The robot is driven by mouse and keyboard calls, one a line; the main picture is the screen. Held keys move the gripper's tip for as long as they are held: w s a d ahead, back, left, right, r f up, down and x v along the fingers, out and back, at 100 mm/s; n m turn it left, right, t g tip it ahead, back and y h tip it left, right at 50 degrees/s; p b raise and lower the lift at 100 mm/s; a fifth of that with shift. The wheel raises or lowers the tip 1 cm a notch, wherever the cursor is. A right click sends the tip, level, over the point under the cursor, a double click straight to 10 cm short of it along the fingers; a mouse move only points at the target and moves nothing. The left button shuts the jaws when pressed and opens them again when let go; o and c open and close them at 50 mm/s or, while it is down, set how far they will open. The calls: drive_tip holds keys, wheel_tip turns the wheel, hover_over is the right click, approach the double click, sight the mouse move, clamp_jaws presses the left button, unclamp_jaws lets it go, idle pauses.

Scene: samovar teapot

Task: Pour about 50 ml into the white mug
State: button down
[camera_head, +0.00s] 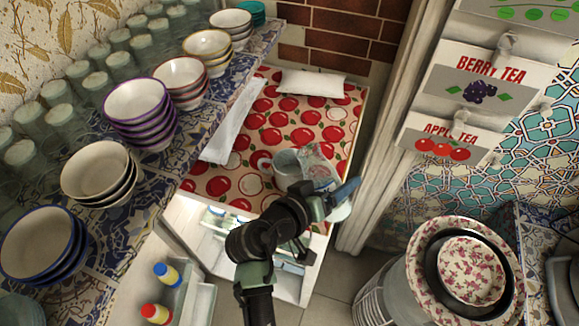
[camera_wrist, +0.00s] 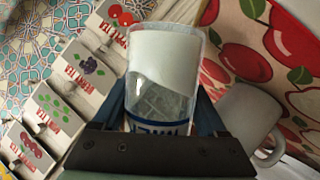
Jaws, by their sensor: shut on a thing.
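The white mug (camera_wrist: 250,120) shows at the right of the wrist view, beside my right finger, with its handle toward the bottom. A pale mug-like vessel (camera_head: 287,168) stands on the apple-print cloth in the head view. My gripper (camera_wrist: 163,112) is shut on a clear container (camera_wrist: 160,92) with blue lettering near its near end. A white area fills its far part; I cannot tell whether it is liquid. In the head view the clear container (camera_head: 320,163) is tilted close beside the pale vessel. The vessel's inside is largely hidden, and no stream is visible.
The apple-print cloth (camera_head: 222,185) also holds a white packet (camera_head: 311,84) and a long white strip (camera_head: 232,122). Stacked bowls (camera_head: 138,110) line the left shelf. Tea boxes (camera_head: 450,140) hang at the right. Patterned dishes (camera_head: 470,270) stand at lower right.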

drive_tip(key=m+b, duration=0.1)
drive_tip(key=m+t+y+b, duration=0.1)
drive_tip(key=b, duration=0.1)
drive_tip(key=shift+s+d+f, duration=0.15)
drive_tip(key=shift+s+d, duration=0.05)
drive_tip(key=m+t+b, duration=0.1)
drive_tip(key=m+b, duration=0.1)
drive_tip(key=b, duration=0.1)
drive_tip(key=shift+w+y, duration=0.1)
drive_tip(key=shift+y, duration=0.3)
drive_tip(key=shift+m+t+b, duration=0.3)
drive_tip(key=shift+m+b, duration=0.1)
drive_tip(key=shift+b, duration=0.05)
drive_tip(key=shift+a, duration=0.1)
idle(1.5)
